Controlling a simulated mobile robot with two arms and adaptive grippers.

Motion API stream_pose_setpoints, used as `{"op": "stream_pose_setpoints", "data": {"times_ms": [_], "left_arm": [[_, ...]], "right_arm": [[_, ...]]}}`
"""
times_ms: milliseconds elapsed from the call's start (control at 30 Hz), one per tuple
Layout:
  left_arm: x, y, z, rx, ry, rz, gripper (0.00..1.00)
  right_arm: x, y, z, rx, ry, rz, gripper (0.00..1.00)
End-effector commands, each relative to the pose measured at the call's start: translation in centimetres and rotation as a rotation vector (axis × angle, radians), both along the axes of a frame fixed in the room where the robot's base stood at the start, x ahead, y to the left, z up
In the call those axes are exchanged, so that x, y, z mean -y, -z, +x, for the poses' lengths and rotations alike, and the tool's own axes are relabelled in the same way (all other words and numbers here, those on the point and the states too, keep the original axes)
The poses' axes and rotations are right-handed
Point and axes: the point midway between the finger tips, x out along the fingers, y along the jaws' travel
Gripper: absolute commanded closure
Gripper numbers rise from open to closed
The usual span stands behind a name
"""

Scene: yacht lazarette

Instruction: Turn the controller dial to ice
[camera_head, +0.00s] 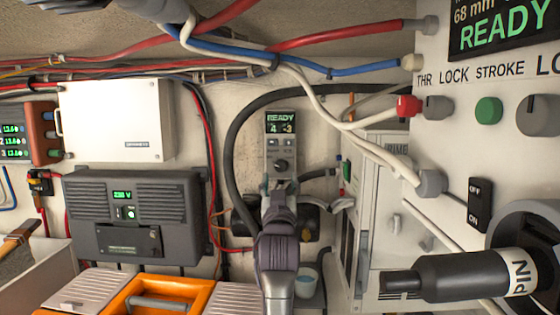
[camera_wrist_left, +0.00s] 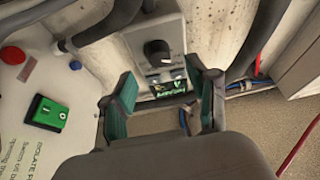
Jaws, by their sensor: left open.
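The controller (camera_head: 268,150) is a narrow grey box on the back wall, with a lit display reading READY above small buttons. Its dark round dial (camera_head: 281,165) sits low on the face. My left gripper (camera_head: 279,181) is just below the dial, its fingers pointing up at the controller. In the left wrist view the controller appears upside down, with the black dial (camera_wrist_left: 157,51) beyond the gap between the open green-padded fingers of the left gripper (camera_wrist_left: 160,76). The fingers look apart from the dial. The dial's labels are too small to read. My right gripper is out of view.
A grey inverter box (camera_head: 180,195) and a white box (camera_head: 117,120) are on the left. An orange toolbox (camera_head: 190,300) sits below. A thick black hose (camera_head: 230,150) curves beside the controller. A white cabinet (camera_head: 385,160) and a large panel (camera_head: 450,150) close off the right.

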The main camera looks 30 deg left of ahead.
Motion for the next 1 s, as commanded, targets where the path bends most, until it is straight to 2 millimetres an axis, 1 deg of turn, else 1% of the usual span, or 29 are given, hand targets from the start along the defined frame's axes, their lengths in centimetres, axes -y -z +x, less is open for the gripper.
{"op": "stream_pose_setpoints", "data": {"times_ms": [33,100,200,300,500,667,1000], "left_arm": [[-0.5,-1.0,0.8,-0.002,-0.002,0.001,0.41],[-1.1,-1.3,1.7,-0.001,0.000,-0.001,0.41],[-1.7,-1.6,2.6,0.000,-0.001,0.000,0.41],[-2.1,-1.8,3.3,0.000,0.000,0.000,0.41],[-2.3,-1.8,3.6,0.001,0.000,0.000,0.41],[-2.3,-1.7,3.6,0.001,0.000,0.000,0.41],[-2.3,-1.7,3.6,0.001,0.000,0.000,0.98]], "right_arm": [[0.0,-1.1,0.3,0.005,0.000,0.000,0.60],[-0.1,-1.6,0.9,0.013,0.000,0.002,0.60],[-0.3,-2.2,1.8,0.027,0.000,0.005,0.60],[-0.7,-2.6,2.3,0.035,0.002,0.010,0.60],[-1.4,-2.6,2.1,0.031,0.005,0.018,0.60],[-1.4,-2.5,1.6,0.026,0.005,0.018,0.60],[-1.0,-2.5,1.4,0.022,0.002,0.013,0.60]]}}
